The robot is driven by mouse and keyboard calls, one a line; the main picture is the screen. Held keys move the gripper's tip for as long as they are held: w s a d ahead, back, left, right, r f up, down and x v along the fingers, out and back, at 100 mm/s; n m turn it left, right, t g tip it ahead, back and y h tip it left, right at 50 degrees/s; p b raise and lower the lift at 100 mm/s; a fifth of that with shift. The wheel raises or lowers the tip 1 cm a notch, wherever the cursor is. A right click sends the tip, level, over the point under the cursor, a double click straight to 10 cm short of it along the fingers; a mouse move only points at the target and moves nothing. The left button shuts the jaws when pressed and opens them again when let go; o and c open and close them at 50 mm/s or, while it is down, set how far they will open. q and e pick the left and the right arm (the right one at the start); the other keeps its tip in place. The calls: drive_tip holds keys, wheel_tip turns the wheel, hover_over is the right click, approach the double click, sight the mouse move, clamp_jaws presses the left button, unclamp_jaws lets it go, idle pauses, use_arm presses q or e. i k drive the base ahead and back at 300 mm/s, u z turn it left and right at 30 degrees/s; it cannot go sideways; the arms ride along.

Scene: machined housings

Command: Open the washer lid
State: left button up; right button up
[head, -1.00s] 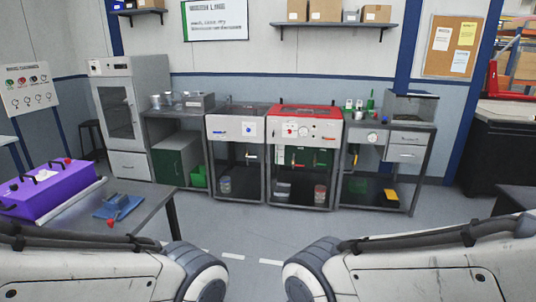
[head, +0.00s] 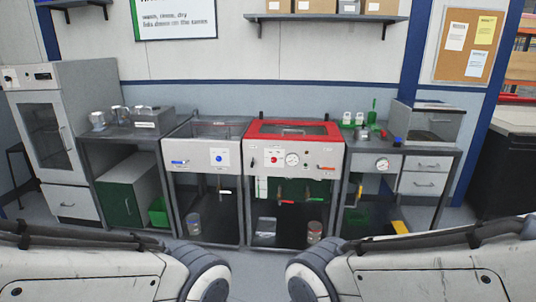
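Two tank units stand side by side against the wall. The right one has a red-rimmed lid (head: 292,129) with a dark window, lying down, and a white front panel (head: 290,160) with a gauge and red knobs. The labels are too small to read, so I cannot tell which is the washer. My two arms show at the bottom, but neither gripper is in view.
A grey cabinet oven (head: 42,130) stands at the left. A bench (head: 125,131) with metal pots is left of the tanks. A bench (head: 372,142) with a gauge, bottles and a clear-sided box (head: 427,120) is right. A shelf (head: 325,18) hangs above. Open floor lies before the tanks.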

sight(334, 135)
drive_tip(key=z, duration=0.15)
drive_tip(key=i, duration=2.3)
drive_tip(key=z, duration=0.4)
drive_tip(key=i, duration=0.75)
drive_tip(key=u, duration=0.3)
